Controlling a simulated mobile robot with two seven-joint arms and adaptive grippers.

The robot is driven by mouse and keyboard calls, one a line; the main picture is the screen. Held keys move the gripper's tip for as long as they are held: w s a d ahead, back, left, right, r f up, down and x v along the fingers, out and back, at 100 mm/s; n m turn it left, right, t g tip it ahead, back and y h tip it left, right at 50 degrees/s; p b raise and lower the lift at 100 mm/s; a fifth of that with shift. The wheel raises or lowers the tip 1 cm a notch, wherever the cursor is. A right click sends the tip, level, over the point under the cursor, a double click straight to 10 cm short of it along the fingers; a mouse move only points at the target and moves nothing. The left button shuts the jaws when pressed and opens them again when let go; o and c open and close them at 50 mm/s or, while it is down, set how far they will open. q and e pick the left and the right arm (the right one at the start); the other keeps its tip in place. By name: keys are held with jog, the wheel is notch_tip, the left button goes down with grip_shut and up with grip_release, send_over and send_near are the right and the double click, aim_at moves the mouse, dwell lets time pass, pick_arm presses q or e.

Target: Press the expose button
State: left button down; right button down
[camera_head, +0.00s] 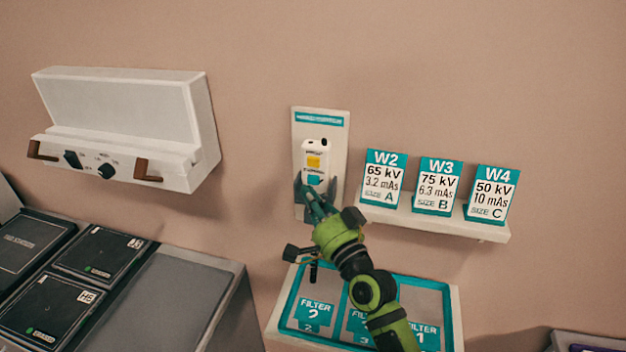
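A white hand control (313,150) is on a pale wall panel (337,137) with a teal strip at its top. It has a yellow button (314,162) and, below that, a teal button (314,180). The button labels are too small to read, so I cannot tell which is expose. My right gripper (316,186) is at the control's lower end, its fingers apart, one on each side of the lower part. I cannot tell whether they touch it. The control's lower end is hidden behind the gripper. My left gripper is not in view.
A shelf (440,222) right of the panel holds cards W2 (384,178), W3 (438,186) and W4 (491,194). A filter tray (455,300) lies below my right arm. A white wall unit (120,110) with knobs is at left, above dark cassettes (55,305).

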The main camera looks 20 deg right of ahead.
jog(key=s+a, duration=0.1)
jog(key=s+p, duration=0.1)
jog(key=s+a, duration=0.1)
jog(key=s, duration=0.1)
jog(key=shift+a, duration=0.3)
dwell(1.3)
